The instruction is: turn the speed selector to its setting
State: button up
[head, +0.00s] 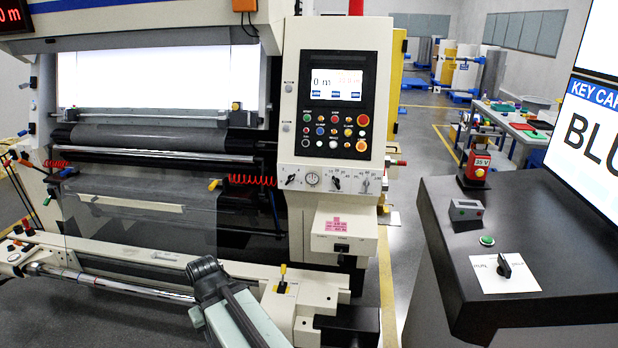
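A black rotary knob (504,265) stands on a white label plate (490,285) on the dark console at the right. More small rotary knobs sit in a row on the machine's cream panel; one black knob (336,183) there has a bar tilted towards the upper left. I cannot tell from the labels which knob is the speed selector. A grey-green and black part of my arm shows at the bottom centre, well left of the console. My gripper is not in view.
The machine fills the left; open floor lies between machine and console.

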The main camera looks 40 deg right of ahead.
aim_at(336, 180)
jog(key=z, duration=0.1)
jog(key=i, duration=0.9)
jog(key=z, duration=0.8)
jog(key=i, duration=0.65)
jog(key=z, duration=0.55)
jog(key=k, duration=0.75)
jog(key=z, duration=0.2)
jog(key=i, duration=0.75)
jog(key=u, duration=0.1)
